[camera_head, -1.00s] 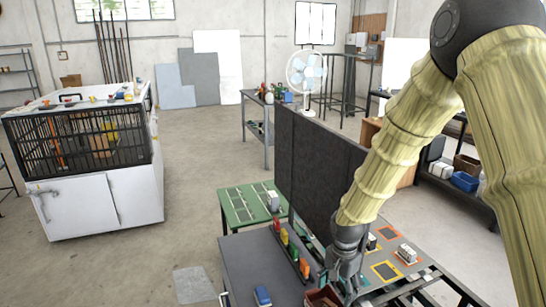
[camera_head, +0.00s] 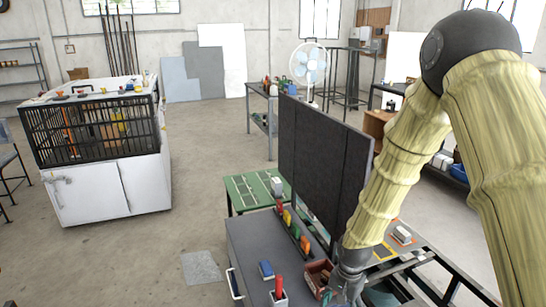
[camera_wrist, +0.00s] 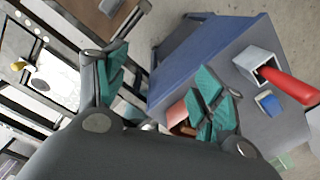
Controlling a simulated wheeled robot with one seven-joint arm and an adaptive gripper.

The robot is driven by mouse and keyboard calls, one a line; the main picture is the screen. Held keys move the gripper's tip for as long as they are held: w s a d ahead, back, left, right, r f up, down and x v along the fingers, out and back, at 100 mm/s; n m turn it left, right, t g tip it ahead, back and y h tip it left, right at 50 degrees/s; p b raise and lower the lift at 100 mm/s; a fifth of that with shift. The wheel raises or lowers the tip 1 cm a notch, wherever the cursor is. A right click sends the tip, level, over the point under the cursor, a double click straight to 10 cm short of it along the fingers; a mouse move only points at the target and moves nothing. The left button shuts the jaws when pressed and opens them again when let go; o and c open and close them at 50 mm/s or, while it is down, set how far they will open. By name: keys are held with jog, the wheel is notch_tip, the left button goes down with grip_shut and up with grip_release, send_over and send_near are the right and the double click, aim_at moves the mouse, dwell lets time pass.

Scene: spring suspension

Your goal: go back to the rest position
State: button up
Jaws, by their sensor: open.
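My gripper (camera_head: 343,287) is low at the right side of the grey table (camera_head: 248,244) in the head view, beside a reddish-brown bin (camera_head: 318,275). The bin (camera_wrist: 178,113) is partly hidden behind the right finger there. My arm, in a ribbed yellow cover, fills the right of the head view. No marker of the rest position is visible.
A red-handled item (camera_head: 279,287) stands in a pale holder (camera_head: 278,299), near a blue block (camera_head: 265,269). Several coloured items line the table near a dark partition (camera_head: 322,157). A green table (camera_head: 243,190) stands behind.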

jog(key=s+d+f+n, duration=0.1)
jog(key=s+f+n, duration=0.1)
jog(key=s+f, duration=0.4)
jog(key=s+d+f+n, duration=0.1)
jog(key=s+f+n, duration=0.2)
jog(key=s+f, duration=0.4)
jog(key=s+d+f+n, duration=0.1)
jog(key=s+f+n, duration=0.2)
jog(key=s, duration=1.6)
notch_tip(320, 180, down, 4)
jog(key=shift+s+d+r+h, duration=0.1)
jog(key=shift+s+d+h, duration=0.1)
jog(key=shift+d+h, duration=0.15)
